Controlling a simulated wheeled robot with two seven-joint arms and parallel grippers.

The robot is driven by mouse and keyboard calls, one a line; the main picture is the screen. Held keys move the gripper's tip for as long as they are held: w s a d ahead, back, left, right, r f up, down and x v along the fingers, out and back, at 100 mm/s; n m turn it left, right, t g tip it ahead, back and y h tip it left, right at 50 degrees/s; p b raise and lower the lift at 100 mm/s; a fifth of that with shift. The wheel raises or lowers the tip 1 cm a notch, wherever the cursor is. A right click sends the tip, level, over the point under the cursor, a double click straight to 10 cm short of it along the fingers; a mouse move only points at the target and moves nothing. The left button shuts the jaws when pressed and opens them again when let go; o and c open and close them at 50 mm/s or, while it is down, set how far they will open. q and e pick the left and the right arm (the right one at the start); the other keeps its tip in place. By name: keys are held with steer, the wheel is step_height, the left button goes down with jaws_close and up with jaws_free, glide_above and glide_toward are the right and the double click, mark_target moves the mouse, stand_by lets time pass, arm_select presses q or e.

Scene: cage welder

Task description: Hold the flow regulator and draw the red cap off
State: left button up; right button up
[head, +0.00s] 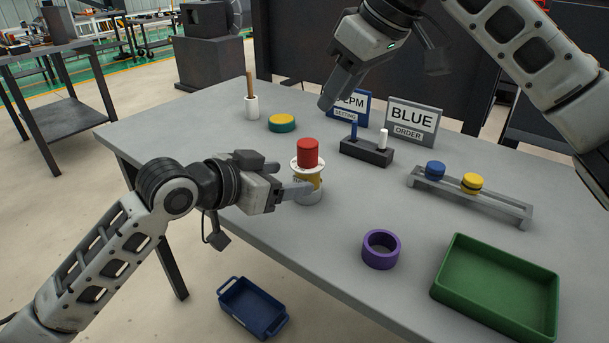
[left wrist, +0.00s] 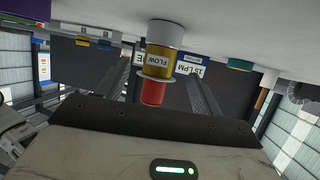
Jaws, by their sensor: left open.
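The flow regulator (head: 315,179) stands upright on the table, with a gold body, a white collar and a pale base. The red cap (head: 307,153) sits on its top. In the left wrist view, which is upside down, the regulator (left wrist: 160,62) shows its FLOW label and the red cap (left wrist: 153,93). My left gripper (head: 303,190) is open at the regulator's lower body, below the cap. Its fingers show on either side of the regulator in the wrist view; contact cannot be told. My right gripper (head: 332,92) hangs above the back of the table, away from the cap; its jaw opening is unclear.
A green tray (head: 447,291), a purple ring (head: 368,250) and a grey rack (head: 508,209) with blue and yellow caps lie to the right. A dark peg block (head: 366,153) and two signs stand behind. A green-yellow disc (head: 282,123) lies back left. A blue bin (head: 252,307) is below the table.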

mark_target(298, 177)
arm_select(q)
steer(key=x, duration=0.6)
steer(key=c, duration=1.2)
